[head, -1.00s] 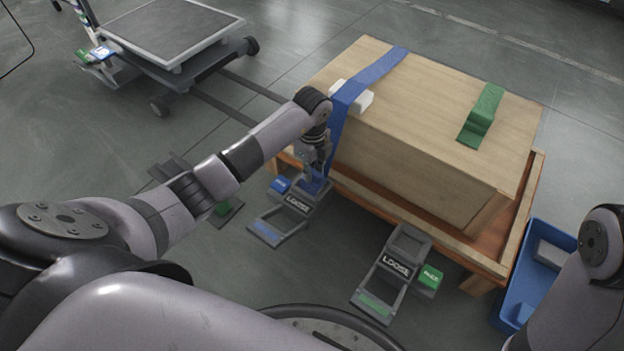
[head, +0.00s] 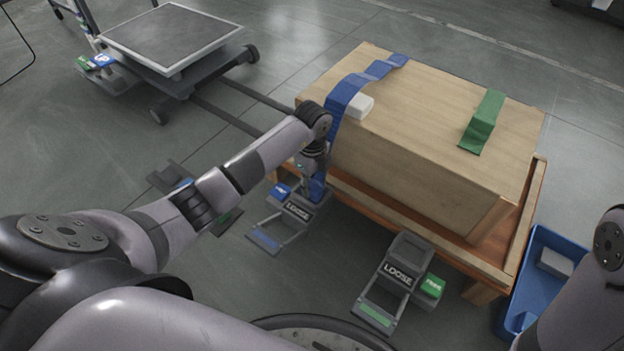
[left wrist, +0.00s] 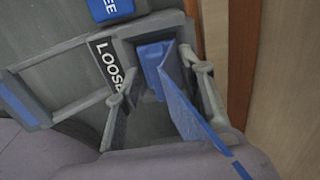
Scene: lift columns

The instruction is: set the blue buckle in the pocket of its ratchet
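The blue buckle (left wrist: 154,66) is in the left wrist view, inside the grey pocket frame of the ratchet marked LOOSE (left wrist: 120,48); whether it is fully seated I cannot tell. The blue strap (left wrist: 190,112) runs from it toward the lower right. My left gripper (left wrist: 160,80) has its fingers spread, one on each side of the buckle, with gaps between. In the head view the left gripper (head: 314,182) is low over the ratchet (head: 278,228), mostly hiding the buckle. The strap (head: 350,92) crosses the wooden crate. My right gripper is out of view.
The wooden crate (head: 430,140) stands on a pallet (head: 420,228) right beside the left gripper. A green strap (head: 484,122) lies on it, and a second LOOSE ratchet (head: 395,282) is on the floor in front. A blue bin (head: 545,270) stands at right. A cart (head: 170,40) is at upper left.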

